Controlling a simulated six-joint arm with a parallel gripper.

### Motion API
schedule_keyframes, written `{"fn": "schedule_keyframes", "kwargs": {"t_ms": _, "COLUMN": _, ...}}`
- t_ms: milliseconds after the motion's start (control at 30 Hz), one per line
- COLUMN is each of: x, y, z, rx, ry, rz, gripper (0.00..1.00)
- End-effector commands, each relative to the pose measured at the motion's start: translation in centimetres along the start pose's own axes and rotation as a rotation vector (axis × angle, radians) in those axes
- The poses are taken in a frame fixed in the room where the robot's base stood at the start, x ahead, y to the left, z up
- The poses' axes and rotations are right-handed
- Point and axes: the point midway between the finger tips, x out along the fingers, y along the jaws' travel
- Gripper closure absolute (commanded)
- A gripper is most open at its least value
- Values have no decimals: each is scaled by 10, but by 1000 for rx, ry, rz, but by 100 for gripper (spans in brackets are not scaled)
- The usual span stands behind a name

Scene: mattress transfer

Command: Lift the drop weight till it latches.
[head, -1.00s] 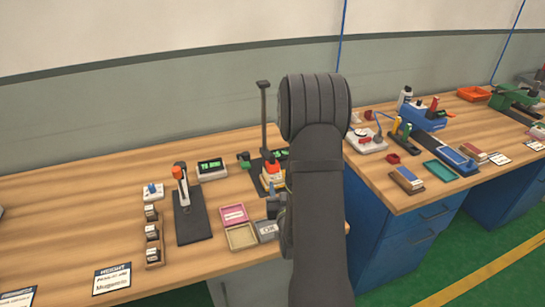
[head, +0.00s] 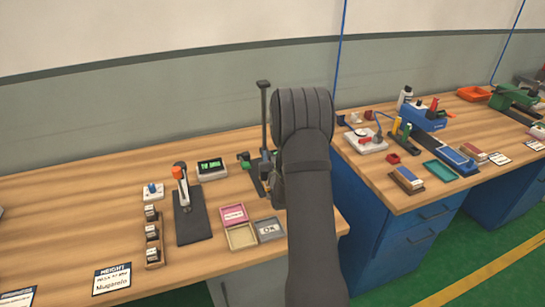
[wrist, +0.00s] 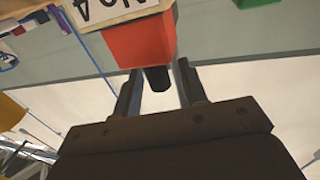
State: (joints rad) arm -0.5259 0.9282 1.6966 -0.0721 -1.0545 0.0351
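In the wrist view, a red block (wrist: 140,42) with a white label sits just beyond my fingertips. It may be the drop weight; I cannot tell for sure. A short dark peg (wrist: 157,78) projects from it toward my gripper (wrist: 160,88). My two fingers are apart, one on each side of the peg, with pale gaps showing between. In the head view, a dark upright post (head: 264,115) stands near the back of the left bench. My arm (head: 310,190) stands just right of it and hides part of its base. The red block is not clearly visible there.
Left of the post are a display box (head: 211,170), a red-topped stand on a black base (head: 190,215), a pink tray (head: 234,214) and a grey OK tray (head: 269,229). Right of my arm, the second bench (head: 400,200) holds several devices. The left bench's far left is mostly clear.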

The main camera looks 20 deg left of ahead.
Motion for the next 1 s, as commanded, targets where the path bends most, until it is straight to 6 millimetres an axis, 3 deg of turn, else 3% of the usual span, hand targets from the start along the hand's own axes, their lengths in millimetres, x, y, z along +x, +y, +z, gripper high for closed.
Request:
{"fn": "schedule_keyframes", "kwargs": {"t_ms": 267, "x": 1, "y": 0, "z": 0, "rx": 0, "ry": 0, "rz": 0, "gripper": 61}}
{"fn": "schedule_keyframes", "kwargs": {"t_ms": 467, "x": 1, "y": 0, "z": 0, "rx": 0, "ry": 0, "rz": 0, "gripper": 98}}
{"fn": "schedule_keyframes", "kwargs": {"t_ms": 500, "x": 1, "y": 0, "z": 0, "rx": 0, "ry": 0, "rz": 0, "gripper": 100}}
{"fn": "schedule_keyframes", "kwargs": {"t_ms": 767, "x": 1, "y": 0, "z": -5, "rx": 0, "ry": 2, "rz": 0, "gripper": 100}}
{"fn": "schedule_keyframes", "kwargs": {"t_ms": 1000, "x": 1, "y": 0, "z": -44, "rx": 0, "ry": 6, "rz": 0, "gripper": 100}}
